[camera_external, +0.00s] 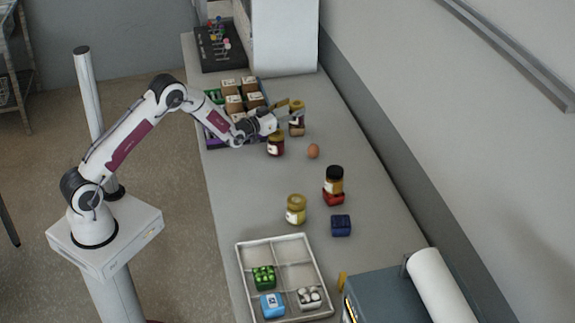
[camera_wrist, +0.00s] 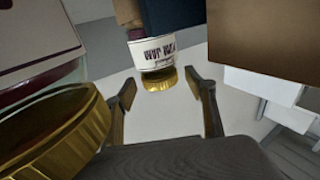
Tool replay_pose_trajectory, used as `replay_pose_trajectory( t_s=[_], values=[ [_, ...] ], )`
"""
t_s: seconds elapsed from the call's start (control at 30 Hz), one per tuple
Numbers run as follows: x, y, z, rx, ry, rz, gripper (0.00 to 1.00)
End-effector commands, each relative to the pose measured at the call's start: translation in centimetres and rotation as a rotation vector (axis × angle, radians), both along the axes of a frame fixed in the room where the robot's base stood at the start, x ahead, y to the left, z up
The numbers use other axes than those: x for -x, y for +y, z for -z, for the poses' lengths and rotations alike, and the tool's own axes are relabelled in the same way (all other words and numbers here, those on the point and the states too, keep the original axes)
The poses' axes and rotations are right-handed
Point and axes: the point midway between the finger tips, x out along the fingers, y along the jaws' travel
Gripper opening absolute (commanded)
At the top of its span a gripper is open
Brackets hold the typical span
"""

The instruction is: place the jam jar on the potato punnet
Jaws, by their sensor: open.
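My gripper (camera_external: 284,110) is open at the far part of the bench; its fingers (camera_wrist: 165,88) are spread and hold nothing. A gold-lidded jar with a white label (camera_wrist: 152,54) shows ahead of the fingertips, and appears as the jar (camera_external: 297,107) beside the fingers in the external view. Something brown (camera_external: 297,131) shows directly below this jar; I cannot tell for sure that it is the potato punnet. A dark red jar with a gold lid (camera_external: 276,146) stands closer, below the gripper; its lid (camera_wrist: 50,135) fills the wrist view's left side.
A crate of brown boxes (camera_external: 233,103) lies left of the gripper. An egg (camera_external: 313,151), a dark-lidded jar (camera_external: 334,178) on a red punnet (camera_external: 333,199), a yellow jar (camera_external: 296,210) and a blue punnet (camera_external: 341,226) stand nearer. A divided tray (camera_external: 257,252) holds several punnets.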

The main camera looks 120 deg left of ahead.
Motion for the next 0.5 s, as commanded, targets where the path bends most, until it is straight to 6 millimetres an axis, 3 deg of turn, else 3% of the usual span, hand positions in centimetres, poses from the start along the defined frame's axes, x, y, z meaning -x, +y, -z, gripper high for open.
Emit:
replay_pose_trajectory(
  t_s=[0.5],
  values=[
    [1.3, -4.2, 0.0, 0.000, 0.000, 0.001, 0.55]
  ],
)
